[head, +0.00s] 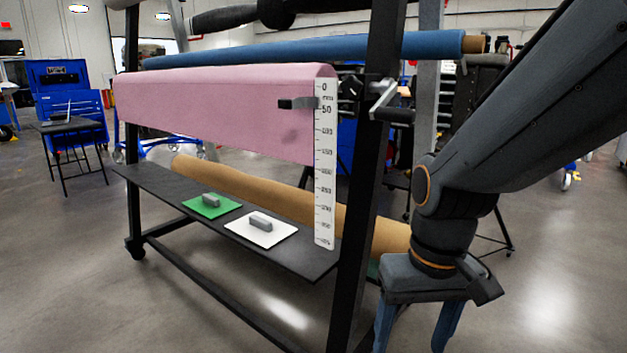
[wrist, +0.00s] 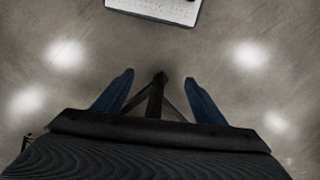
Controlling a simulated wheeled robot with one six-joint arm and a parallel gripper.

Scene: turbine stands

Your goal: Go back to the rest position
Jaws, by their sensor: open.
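My gripper (head: 414,330) hangs at the right of the head view, pointing down, in front of the rack's right post. Its two blue fingers are spread apart with nothing between them. In the wrist view my gripper (wrist: 160,92) also shows open and empty, with the floor and a dark stand leg below it. My arm comes down from the upper right of the head view, bent at the elbow. The lower ends of the fingers are cut off by the head view's bottom edge.
A black rack (head: 359,200) carries a pink roll (head: 215,110), a blue roll (head: 300,52) and a brown roll (head: 290,200). A white ruler (head: 325,190) hangs beside the pink sheet. A green pad (head: 200,211) and white pad (head: 247,236) lie on the shelf (head: 165,200). Floor is clear lower right.

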